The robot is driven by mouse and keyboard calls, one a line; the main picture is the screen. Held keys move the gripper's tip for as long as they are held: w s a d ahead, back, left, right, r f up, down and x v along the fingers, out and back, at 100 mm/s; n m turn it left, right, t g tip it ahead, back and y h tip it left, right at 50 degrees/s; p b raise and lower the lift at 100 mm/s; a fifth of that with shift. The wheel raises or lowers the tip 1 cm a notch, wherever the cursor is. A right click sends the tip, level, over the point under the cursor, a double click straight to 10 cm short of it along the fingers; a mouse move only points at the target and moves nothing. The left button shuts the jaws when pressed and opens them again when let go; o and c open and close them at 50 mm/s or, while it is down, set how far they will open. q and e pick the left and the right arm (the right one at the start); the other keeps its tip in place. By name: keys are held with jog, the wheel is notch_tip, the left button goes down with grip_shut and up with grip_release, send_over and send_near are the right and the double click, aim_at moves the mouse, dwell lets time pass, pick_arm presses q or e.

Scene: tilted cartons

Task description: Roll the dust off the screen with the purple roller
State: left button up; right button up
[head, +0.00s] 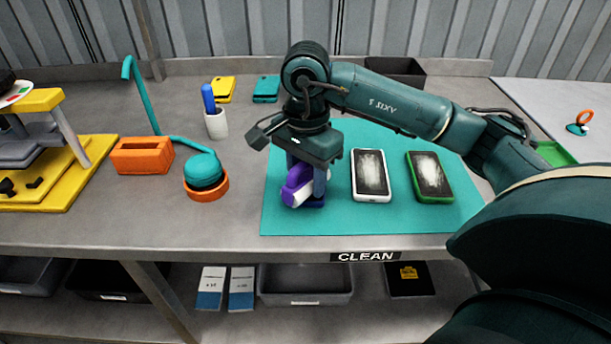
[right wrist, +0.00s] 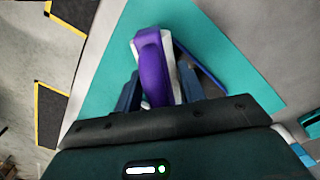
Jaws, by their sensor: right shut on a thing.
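My right gripper (head: 306,188) is shut on the purple roller (head: 294,186), which has a white part, above the left part of the teal mat (head: 340,222). The roller also shows between the fingers in the right wrist view (right wrist: 152,70). A white-framed phone (head: 370,198) and a green-framed phone (head: 447,190) lie on the mat to the right. Both screens carry pale grey dust. A blue edge (right wrist: 203,66) shows beside the roller in the right wrist view; what it belongs to is mostly hidden. I cannot tell whether the roller touches anything below. My left gripper is not in view.
A teal lamp (head: 203,170), an orange box (head: 142,156) and a white cup (head: 216,123) with a blue item stand left of the mat. Yellow (head: 225,90) and teal (head: 266,89) phone-like items lie behind. A dark tray (head: 397,68) stands at the back.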

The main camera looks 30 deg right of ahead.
jog(key=shift+w+d+r+p, duration=0.15)
jog(key=shift+r+p, duration=0.1)
jog(key=shift+r, duration=0.4)
jog(key=shift+w+r+p, duration=0.1)
jog(key=shift+r+p, duration=0.1)
jog(key=shift+r, duration=0.4)
jog(key=shift+r+p, duration=1.15)
jog(key=shift+r, duration=1.1)
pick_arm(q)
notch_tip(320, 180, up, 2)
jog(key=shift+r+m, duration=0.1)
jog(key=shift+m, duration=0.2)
